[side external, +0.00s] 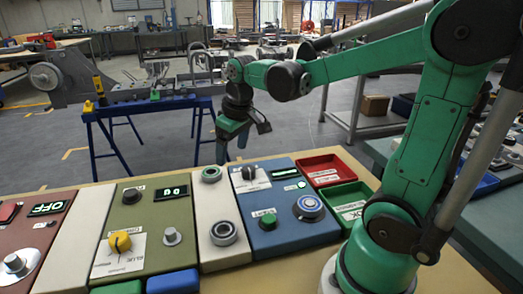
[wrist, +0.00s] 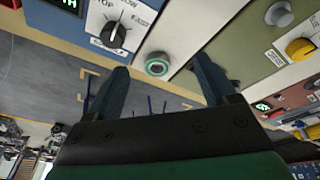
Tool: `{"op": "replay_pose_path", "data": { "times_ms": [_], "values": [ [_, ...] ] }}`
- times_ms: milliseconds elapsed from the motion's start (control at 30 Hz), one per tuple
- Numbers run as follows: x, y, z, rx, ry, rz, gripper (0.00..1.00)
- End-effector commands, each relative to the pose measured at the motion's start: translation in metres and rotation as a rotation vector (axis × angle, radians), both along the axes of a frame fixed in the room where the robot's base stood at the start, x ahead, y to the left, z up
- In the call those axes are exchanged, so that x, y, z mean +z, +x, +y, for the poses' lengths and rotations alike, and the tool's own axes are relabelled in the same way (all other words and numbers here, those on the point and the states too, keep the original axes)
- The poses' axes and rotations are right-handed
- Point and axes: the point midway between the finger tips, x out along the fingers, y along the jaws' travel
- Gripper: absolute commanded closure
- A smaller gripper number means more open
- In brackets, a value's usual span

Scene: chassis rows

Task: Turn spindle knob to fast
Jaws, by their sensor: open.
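A black knob (side external: 249,172) sits on a white label plate at the far end of the blue panel (side external: 268,241). In the wrist view the black knob (wrist: 113,35) has printing around it; "STOP" reads above it, and the rest is too small to read surely. I cannot tell its setting for certain. My gripper (side external: 232,150) is open and empty, above the far edge of the panels, apart from the knob. In the wrist view my gripper (wrist: 160,66) has its fingers spread below the white strip, with the knob up and left of them.
A green-ringed button (side external: 211,174) and a round dial (side external: 223,233) sit on the white strip beside the blue panel. The olive panel has a yellow knob (side external: 120,242). Red (side external: 322,170) and green (side external: 350,200) trays stand right. The space around my gripper is free.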

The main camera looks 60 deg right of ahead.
Motion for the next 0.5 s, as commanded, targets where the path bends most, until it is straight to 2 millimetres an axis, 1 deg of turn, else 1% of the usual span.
{"op": "replay_pose_path", "data": {
  "times_ms": [33,100,233,333,500],
  "values": [
    [-0.005,0.006,-0.017,-0.015,0.008,0.043,0.22],
    [-0.013,0.010,-0.035,-0.024,0.023,0.103,0.22],
    [-0.028,0.013,-0.062,-0.033,0.053,0.186,0.22],
    [-0.035,0.013,-0.073,-0.036,0.070,0.221,0.22],
    [-0.046,0.013,-0.079,-0.035,0.078,0.240,0.22]
  ]
}}
